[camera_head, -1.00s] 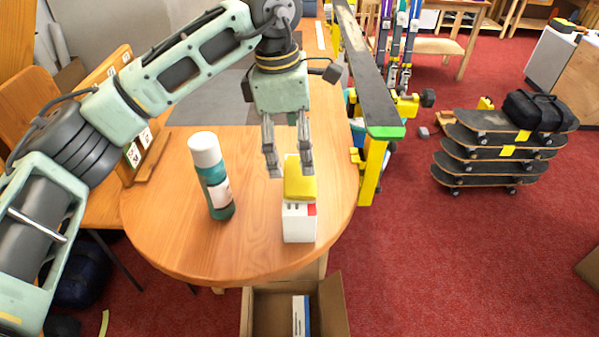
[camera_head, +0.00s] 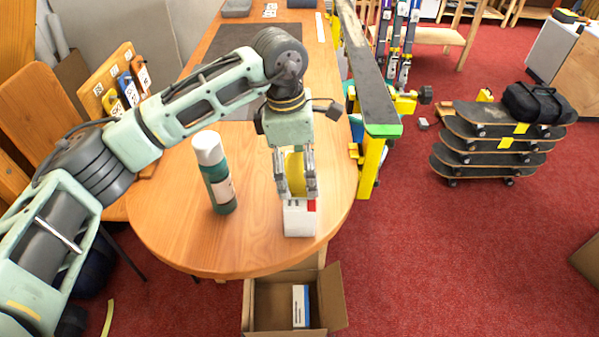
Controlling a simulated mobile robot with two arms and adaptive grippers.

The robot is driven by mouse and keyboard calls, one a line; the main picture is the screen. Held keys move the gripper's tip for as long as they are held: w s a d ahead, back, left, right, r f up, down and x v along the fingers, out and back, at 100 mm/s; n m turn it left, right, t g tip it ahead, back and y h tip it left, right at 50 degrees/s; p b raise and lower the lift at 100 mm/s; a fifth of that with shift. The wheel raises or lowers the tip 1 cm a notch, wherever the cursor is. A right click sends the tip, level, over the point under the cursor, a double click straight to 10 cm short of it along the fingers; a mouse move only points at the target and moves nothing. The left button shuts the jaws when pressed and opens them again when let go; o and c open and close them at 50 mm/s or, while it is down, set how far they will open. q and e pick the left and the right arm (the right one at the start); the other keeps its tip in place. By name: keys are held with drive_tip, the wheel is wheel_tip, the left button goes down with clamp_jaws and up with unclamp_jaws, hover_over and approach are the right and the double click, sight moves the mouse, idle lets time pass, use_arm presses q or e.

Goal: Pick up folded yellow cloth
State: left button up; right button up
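The folded yellow cloth (camera_head: 296,172) lies on top of a small white box (camera_head: 299,221) with a red patch, near the rounded front end of the wooden table. My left gripper (camera_head: 297,193) points down over the box. Its two fingers are apart, with the cloth showing between them and its side edges partly hidden behind them. I cannot tell whether the fingers press on the cloth. My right gripper is not in view.
A teal bottle with a white cap (camera_head: 215,175) stands left of the box on the table (camera_head: 180,229). An open cardboard box (camera_head: 270,318) is on the floor below the front edge. Stacked skateboards (camera_head: 486,157) stand farther right.

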sight(301, 171)
use_arm(q)
drive_tip(key=shift+c, duration=1.3)
drive_tip(key=shift+r, duration=0.1)
drive_tip(key=shift+r+b, duration=0.5)
drive_tip(key=shift+r, duration=0.1)
drive_tip(key=r, duration=0.1)
drive_tip(key=r+b, duration=0.1)
drive_tip(key=r, duration=0.1)
drive_tip(key=shift+s+d, duration=0.1)
drive_tip(key=shift+d, duration=0.15)
drive_tip(key=s+d+r+b, duration=0.3)
drive_tip(key=s+d+r, duration=0.2)
drive_tip(key=d, duration=0.4)
drive_tip(key=shift+s+d+r, duration=0.25)
drive_tip(key=shift+d+r, duration=0.1)
drive_tip(key=shift+r, duration=0.5)
